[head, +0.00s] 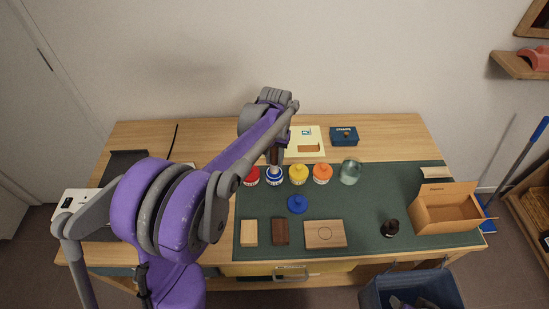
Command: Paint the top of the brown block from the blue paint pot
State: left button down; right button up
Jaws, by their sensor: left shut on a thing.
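The brown block (280,232) lies on the green mat near its front edge, between a pale block and a wider wooden block. The blue paint pot (274,176) stands at the back of the mat, between the red and yellow pots. My left gripper (275,148) is just above and behind the blue pot, shut on a thin brush-like thing (273,156) that points down towards the pot. The arm hides part of it, and I cannot tell whether its tip is inside the pot. A blue lid-like piece with a knob (297,204) lies on the mat. My right gripper is not in view.
Red (252,177), yellow (298,174) and orange (322,174) pots and a glass jar (350,172) line the mat's back. A dark knobbed object (390,228) and an open cardboard box (448,209) are at right. The mat's middle right is clear.

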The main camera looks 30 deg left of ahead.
pick_arm(q)
jog(key=shift+f+b, duration=0.35)
jog(key=shift+f, duration=0.25)
dwell(1.2)
jog(key=shift+r+p, duration=2.15)
jog(key=shift+r, duration=1.45)
jog(key=shift+f, duration=0.1)
